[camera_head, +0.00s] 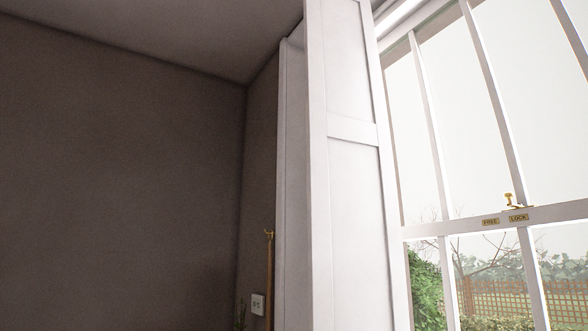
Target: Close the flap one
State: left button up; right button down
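A tall white panelled shutter flap (352,190) stands upright at the left side of a sash window, swung out from the wall so that it does not cover the glass. Its top and bottom run out of the picture. The window (460,224) fills the right side, with a brass catch (515,199) on its middle rail beside small plates reading FREE and LOCK. Neither of my grippers is in view.
A white vertical frame edge (292,180) stands just left of the flap. A thin wooden pole (269,280) and a small white wall plate (257,304) are by the corner. The dark wall (120,170) at left is bare.

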aim_at(356, 270)
jog(key=i+j, duration=0.2)
jog(key=i+j+z, duration=0.1)
jog(key=j, duration=0.35)
jog(key=i+j, duration=0.25)
jog(key=i+j+z, duration=0.15)
jog(key=j, duration=0.25)
jog(key=i+j, duration=0.2)
jog(key=j, duration=0.15)
jog(key=i+j+z, duration=0.1)
jog(key=j, duration=0.2)
